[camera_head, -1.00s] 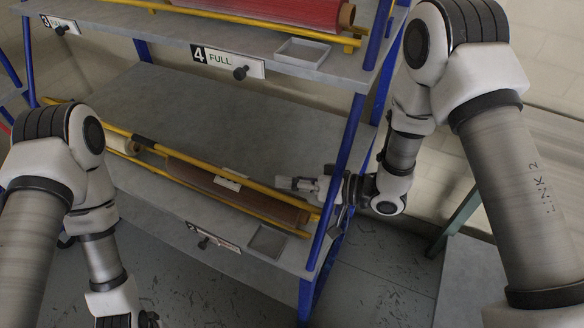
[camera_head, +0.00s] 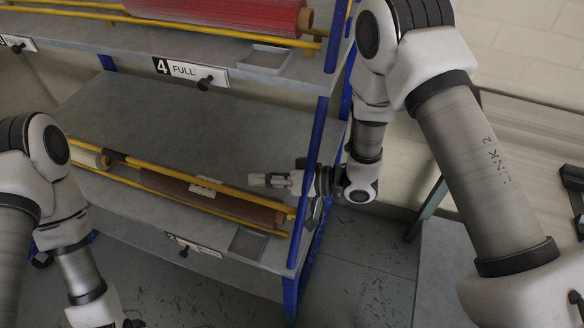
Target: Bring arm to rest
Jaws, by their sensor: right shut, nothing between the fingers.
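My right arm comes in from the right. Its gripper (camera_head: 272,181) is shut and empty, just above the right end of the brown fabric roll (camera_head: 205,194) on the lower shelf (camera_head: 170,110), beside the blue rack post. The roll lies between yellow rails. My left arm is at the left edge, bent downward. Its gripper is at the bottom edge and mostly cut off, so its fingers do not show.
A blue rack post (camera_head: 315,150) stands close to my right wrist. The upper shelf holds a red roll (camera_head: 220,14), a grey tray (camera_head: 264,57) and a sign "4 FULL" (camera_head: 190,71). Another grey tray (camera_head: 247,242) is on the lower shelf.

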